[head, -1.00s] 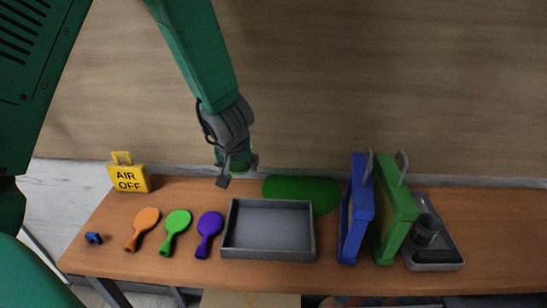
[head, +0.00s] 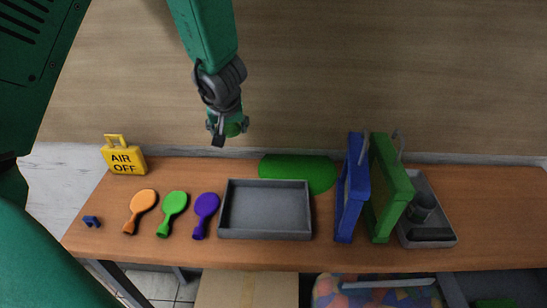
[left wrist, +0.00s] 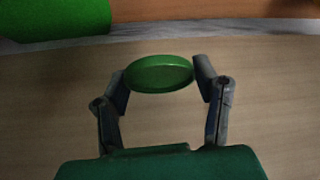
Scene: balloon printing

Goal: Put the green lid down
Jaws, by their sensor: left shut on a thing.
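The green lid (left wrist: 160,73) is a small round disc held between the two fingers of my left gripper (left wrist: 162,80) in the left wrist view. In the head view my left gripper (head: 228,130) is shut on it, beyond the table's far edge and in front of the wooden wall. The lid shows there as a small green patch (head: 235,129) between the fingers. A flat green mat (head: 300,171) lies on the table, right of and nearer than the gripper. My right gripper is not in view.
Blue (head: 350,205) and green (head: 394,195) frames stand right, by another grey tray (head: 447,216). The far right tabletop is clear.

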